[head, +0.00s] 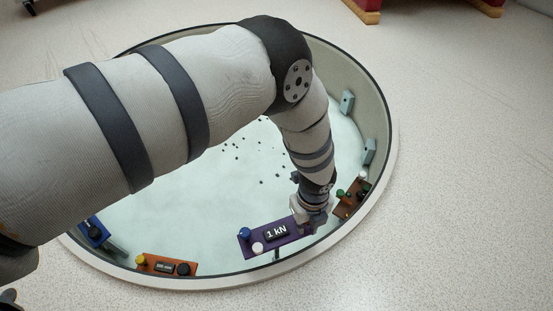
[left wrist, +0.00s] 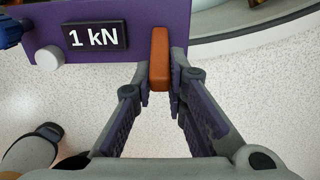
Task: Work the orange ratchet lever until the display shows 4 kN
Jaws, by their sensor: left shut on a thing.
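The purple panel (head: 255,243) stands at the near rim of the round pit, and its display (head: 277,232) reads 1 kN. The display (left wrist: 94,37) reads the same in the left wrist view. The orange lever (left wrist: 159,58) is at the panel's right end in the left wrist view, upright in the picture. My left gripper (left wrist: 160,88) is shut on the lever, with a finger on each side of it. In the head view my left gripper (head: 312,215) is at the panel's right end and hides the lever. My right gripper is not in view.
A blue knob (head: 245,233) and a white knob (head: 258,248) sit on the panel's left part. An orange panel (head: 165,265) is left along the rim, a brown panel (head: 350,200) right. The pit floor has scattered dark spots.

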